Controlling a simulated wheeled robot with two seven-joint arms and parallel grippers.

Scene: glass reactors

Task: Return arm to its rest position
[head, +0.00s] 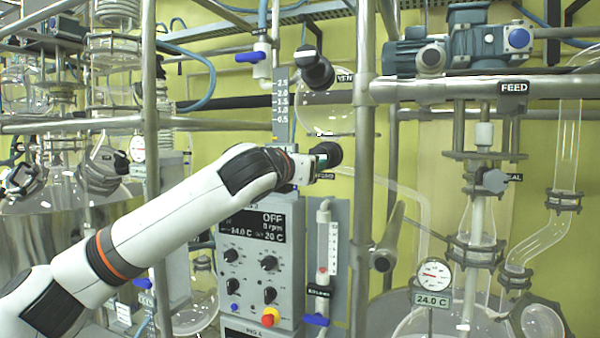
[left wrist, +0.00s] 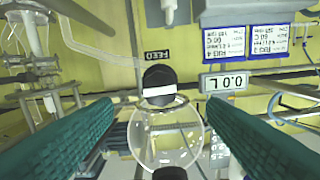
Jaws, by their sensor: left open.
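My left arm reaches in from the lower left of the head view, ending at my left gripper (head: 322,160) in front of the control box's top edge. Its fingers are mostly hidden by the wrist there. In the left wrist view my left gripper (left wrist: 160,106) is open, its two green-padded fingers wide apart with nothing held between them. A black round knob with a white band (left wrist: 160,78) and a clear round glass vessel (left wrist: 168,140) show beyond the gap; I cannot tell how far away they are. My right gripper is not in view.
The control box (head: 262,262) reads OFF and has several knobs. Upright steel posts (head: 362,200) and pipes frame the space. A gauge (head: 434,273) and glass tubing (head: 540,240) are at right. A digital display (left wrist: 224,82) shows upside down in the left wrist view.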

